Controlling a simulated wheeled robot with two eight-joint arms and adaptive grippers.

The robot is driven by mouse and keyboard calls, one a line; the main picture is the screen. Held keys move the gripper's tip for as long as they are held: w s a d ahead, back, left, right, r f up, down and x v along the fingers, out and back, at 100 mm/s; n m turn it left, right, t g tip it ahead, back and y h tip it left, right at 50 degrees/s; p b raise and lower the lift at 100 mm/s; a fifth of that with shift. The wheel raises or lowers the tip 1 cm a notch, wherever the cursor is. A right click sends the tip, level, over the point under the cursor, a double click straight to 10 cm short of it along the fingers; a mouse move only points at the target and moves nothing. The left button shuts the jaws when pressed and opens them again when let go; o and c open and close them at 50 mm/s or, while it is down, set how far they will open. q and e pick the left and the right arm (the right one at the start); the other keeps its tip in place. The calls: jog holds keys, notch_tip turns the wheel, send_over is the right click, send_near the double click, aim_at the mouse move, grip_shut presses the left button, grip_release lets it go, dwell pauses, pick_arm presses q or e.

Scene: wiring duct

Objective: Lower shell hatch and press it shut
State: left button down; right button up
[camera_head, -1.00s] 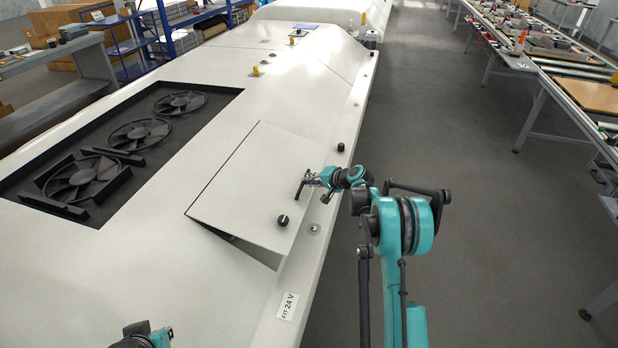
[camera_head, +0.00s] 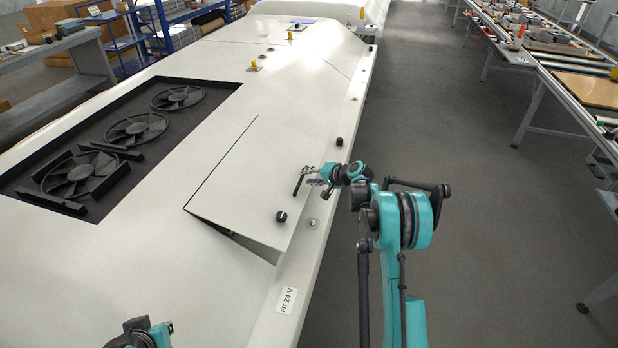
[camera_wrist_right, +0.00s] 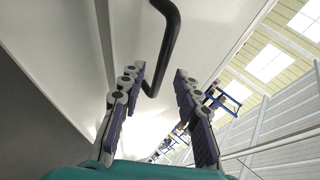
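The shell hatch (camera_head: 245,190) is a pale flat panel in the white shell (camera_head: 120,240). It stands slightly raised, with a dark wedge-shaped gap under its near edge. A black bent handle (camera_head: 298,186) is at its right side and also shows in the right wrist view (camera_wrist_right: 168,50). My right gripper (camera_head: 312,172) is beside the handle. In the right wrist view its fingers (camera_wrist_right: 157,80) are spread, with the handle's lower end between them, close to the left finger. Contact with the handle cannot be told. Only part of my left arm shows at the bottom left; its gripper is out of view.
Black knobs sit on the hatch's near right corner (camera_head: 281,216) and on the shell beyond (camera_head: 340,141). A recess with three fans (camera_head: 135,130) lies left of the hatch. The grey floor (camera_head: 430,110) to the right is clear up to the workbenches.

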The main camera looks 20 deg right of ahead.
jog(key=v, duration=1.2)
jog(key=s+a+r+n+g+h, duration=0.1)
jog(key=s+a+r+n, duration=0.1)
jog(key=s+a+r, duration=0.35)
jog(key=s+a+r+n+g+h, duration=0.1)
jog(key=s+a+r+n+g, duration=0.15)
jog(key=s+a, duration=0.65)
jog(key=s+a+n+h, duration=0.1)
jog(key=s+n, duration=0.1)
jog(key=s, duration=1.1)
jog(key=shift+a+r+h, duration=0.3)
jog(key=shift+r, duration=0.05)
jog(key=s+f, duration=0.1)
jog(key=s, duration=0.2)
jog(key=s+f+n+h, duration=0.1)
jog(key=s, duration=0.3)
jog(key=s+f+n, duration=0.1)
jog(key=s, duration=0.2)
jog(key=shift+s+a+f+n+h, duration=0.1)
jog(key=shift+s+f+n+h, duration=0.2)
jog(key=shift+s+h, duration=0.1)
jog(key=shift+c, duration=0.8)
jog(key=shift+s+f+t, duration=0.1)
jog(key=shift+s+t, duration=0.05)
jog(key=shift+t, duration=0.1)
grip_shut()
